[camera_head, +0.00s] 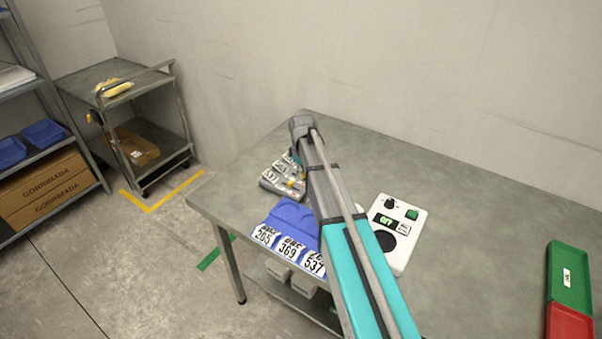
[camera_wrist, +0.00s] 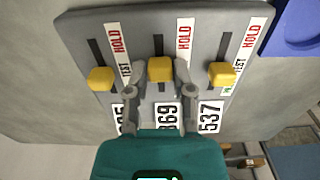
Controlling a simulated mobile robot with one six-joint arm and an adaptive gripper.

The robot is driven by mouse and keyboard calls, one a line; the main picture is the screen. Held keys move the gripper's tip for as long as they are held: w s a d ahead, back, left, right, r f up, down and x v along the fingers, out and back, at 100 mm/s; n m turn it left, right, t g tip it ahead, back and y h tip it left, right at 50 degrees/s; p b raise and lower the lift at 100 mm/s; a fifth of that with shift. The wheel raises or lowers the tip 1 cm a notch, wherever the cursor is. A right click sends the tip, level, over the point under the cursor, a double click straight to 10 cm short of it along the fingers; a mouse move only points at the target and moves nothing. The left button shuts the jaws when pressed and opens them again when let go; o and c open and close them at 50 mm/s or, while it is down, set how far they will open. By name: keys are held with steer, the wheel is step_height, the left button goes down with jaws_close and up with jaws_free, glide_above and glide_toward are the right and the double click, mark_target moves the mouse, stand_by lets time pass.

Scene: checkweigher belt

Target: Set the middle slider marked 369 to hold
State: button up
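In the wrist view a grey slider panel (camera_wrist: 75,40) has three yellow knobs in dark slots. The middle knob (camera_wrist: 160,69) stands above the 369 tag (camera_wrist: 167,115), below the level of the red HOLD mark (camera_wrist: 184,37). It sits slightly nearer HOLD than the left knob (camera_wrist: 100,78) and right knob (camera_wrist: 222,74). My gripper (camera_wrist: 160,74) has one finger on each side of the middle knob, with narrow gaps seeming to show. The lower middle markings are hidden behind a finger. In the head view the panel (camera_head: 270,184) is partly hidden by my arm.
A white control box (camera_head: 405,220) is right of my arm. Green (camera_head: 570,275) and red (camera_head: 568,322) trays lie at the far right. The table between is clear.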

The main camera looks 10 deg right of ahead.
jaws_close()
steer(key=shift+s+d, duration=0.65)
steer(key=o, duration=0.8)
jaws_free()
steer(key=shift+r, duration=0.1)
